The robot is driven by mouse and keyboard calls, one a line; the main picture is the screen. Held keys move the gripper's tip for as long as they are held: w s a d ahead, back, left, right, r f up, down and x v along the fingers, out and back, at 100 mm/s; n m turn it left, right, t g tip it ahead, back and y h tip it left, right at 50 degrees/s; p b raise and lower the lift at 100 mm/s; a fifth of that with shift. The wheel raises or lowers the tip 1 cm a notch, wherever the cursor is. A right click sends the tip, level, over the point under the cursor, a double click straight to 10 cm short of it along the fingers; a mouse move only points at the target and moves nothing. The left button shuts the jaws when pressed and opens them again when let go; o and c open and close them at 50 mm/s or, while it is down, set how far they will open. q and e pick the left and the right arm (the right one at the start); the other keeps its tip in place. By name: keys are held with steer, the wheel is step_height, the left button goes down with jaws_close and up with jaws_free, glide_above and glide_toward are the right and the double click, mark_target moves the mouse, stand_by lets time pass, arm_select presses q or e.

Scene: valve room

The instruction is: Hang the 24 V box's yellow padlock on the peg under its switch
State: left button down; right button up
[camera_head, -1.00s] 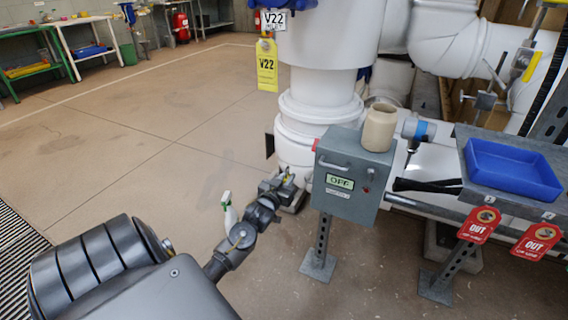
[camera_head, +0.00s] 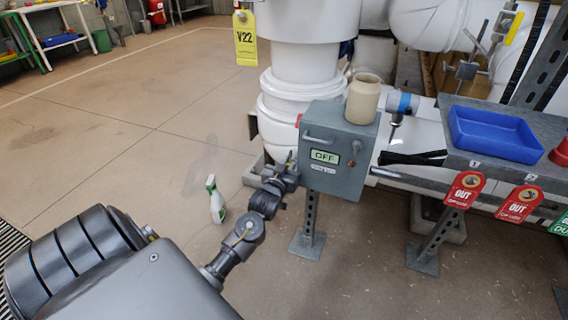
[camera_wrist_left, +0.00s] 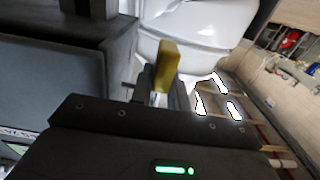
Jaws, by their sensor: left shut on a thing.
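The grey box (camera_head: 336,182) with an OFF display (camera_head: 324,157) stands on a post right of centre in the head view. A small red knob (camera_head: 350,163) sits on its front. My left gripper (camera_head: 287,172) is at the box's left side, near its lower left edge. In the wrist view the left gripper is shut on the yellow padlock (camera_wrist_left: 167,66), which stands up between the fingers. The grey box (camera_wrist_left: 45,85) fills the left of that view, beside the padlock. The padlock is not clear in the head view. I cannot make out the peg. My right gripper is out of view.
A beige jar (camera_head: 362,99) stands on the box top. White pipes (camera_head: 300,85) rise behind it. A blue tray (camera_head: 495,134) sits on a grey bench at right, with red OUT tags (camera_head: 464,189) hanging below.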

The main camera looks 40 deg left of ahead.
arm_select(q)
steer(key=shift+w+d, duration=0.1)
steer(key=shift+d, duration=0.25)
steer(key=shift+w+d+f, duration=0.1)
steer(key=shift+d+f, duration=0.1)
steer(key=shift+f, duration=0.35)
steer(key=shift+w+d+f, duration=0.1)
steer(key=shift+d+f, duration=0.05)
steer(key=shift+f, duration=0.35)
steer(key=c, duration=1.3)
jaws_free()
steer(key=shift+s, duration=0.1)
steer(key=shift+d, duration=0.1)
